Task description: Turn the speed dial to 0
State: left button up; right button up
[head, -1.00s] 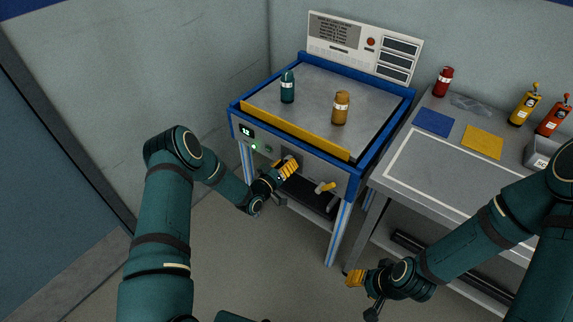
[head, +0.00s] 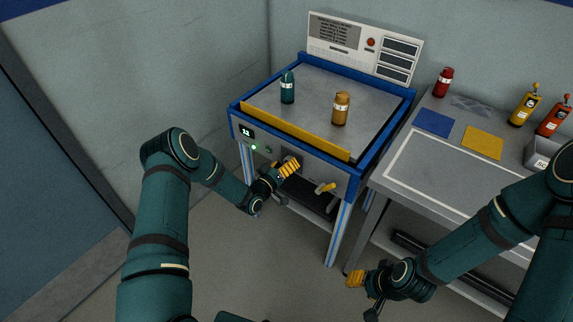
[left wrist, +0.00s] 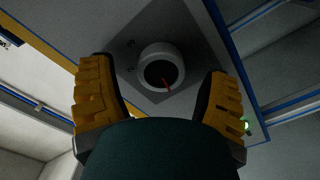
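The speed dial (left wrist: 161,70) shows in the left wrist view as a round knob with a pale rim, a dark face and a red pointer, on a grey plate. The pointer slants toward the lower right of that picture. My left gripper (head: 290,168) is at the front panel of the blue-framed machine. In the left wrist view its yellow fingers (left wrist: 163,98) are spread apart, one on each side of the dial, with visible gaps. In the head view the gripper mostly hides the dial. My right gripper (head: 355,279) hangs low, away from the machine; its finger opening is unclear.
A small display (head: 246,132) on the panel is lit, its digits hard to read. A yellow-handled lever (head: 325,188) sticks out right of the left gripper. A teal canister (head: 288,88) and an orange one (head: 341,108) stand on top. A grey workbench (head: 435,178) is at the right.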

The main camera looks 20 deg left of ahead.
pick_arm(q)
jog(key=v, duration=1.2)
jog(key=shift+d, duration=0.1)
jog(key=s+d+m+g+y, duration=0.1)
jog(key=s+d+g, duration=0.6)
jog(key=s, duration=0.4)
jog(key=s+d+f+m+g+y, duration=0.1)
jog(key=s+d+g, duration=0.6)
jog(key=s, duration=0.4)
jog(key=shift+f+m+g, duration=0.3)
jog(key=shift+m+g, duration=0.1)
jog(key=shift+g, duration=0.2)
jog(key=shift+d, duration=0.1)
